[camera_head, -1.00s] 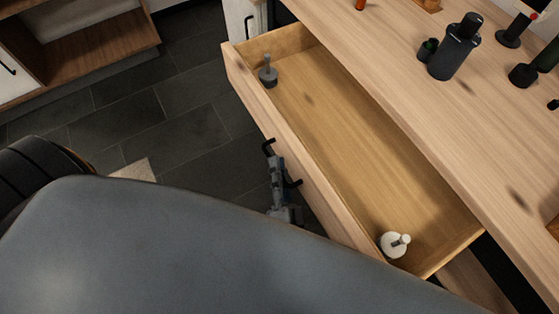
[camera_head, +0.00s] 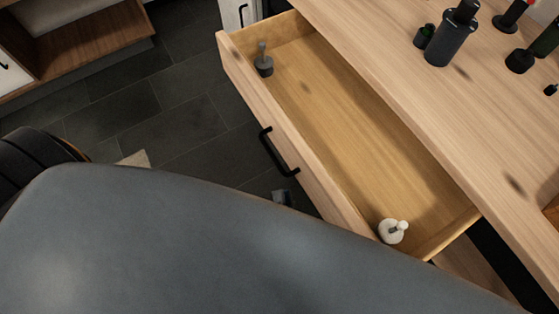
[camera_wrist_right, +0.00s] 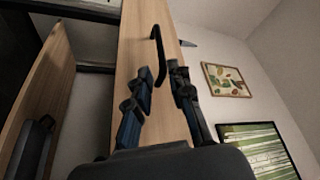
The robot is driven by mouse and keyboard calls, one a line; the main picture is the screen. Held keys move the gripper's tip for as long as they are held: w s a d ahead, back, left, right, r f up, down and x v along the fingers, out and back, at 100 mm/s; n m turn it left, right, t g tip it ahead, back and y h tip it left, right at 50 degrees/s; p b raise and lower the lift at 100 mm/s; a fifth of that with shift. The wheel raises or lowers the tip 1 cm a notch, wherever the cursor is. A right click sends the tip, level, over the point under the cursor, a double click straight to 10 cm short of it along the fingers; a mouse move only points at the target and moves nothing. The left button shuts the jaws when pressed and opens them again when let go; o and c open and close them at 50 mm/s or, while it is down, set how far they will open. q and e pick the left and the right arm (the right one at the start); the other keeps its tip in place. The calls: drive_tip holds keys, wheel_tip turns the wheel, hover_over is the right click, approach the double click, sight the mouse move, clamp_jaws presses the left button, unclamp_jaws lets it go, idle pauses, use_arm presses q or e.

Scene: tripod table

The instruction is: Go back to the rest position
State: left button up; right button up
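The wooden drawer (camera_head: 290,137) stands pulled out from under the table, with its black handle (camera_head: 277,153) on the front. In the head view, only a small tip of my right gripper (camera_head: 282,198) shows below the handle, apart from it; my large grey arm link hides the rest. In the right wrist view, the right gripper (camera_wrist_right: 160,74) has its two fingers spread with nothing between them, and the black handle (camera_wrist_right: 158,50) lies just ahead of the fingertips. My left gripper is out of view.
The drawer holds a dark grey stoppered item (camera_head: 264,64) at the far end and a white one (camera_head: 393,231) at the near end. A dark canister (camera_head: 450,38) and other dark items stand on the wooden tabletop (camera_head: 470,110).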

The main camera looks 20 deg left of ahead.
drive_tip(key=shift+v, duration=1.05)
drive_tip(key=shift+f, duration=0.1)
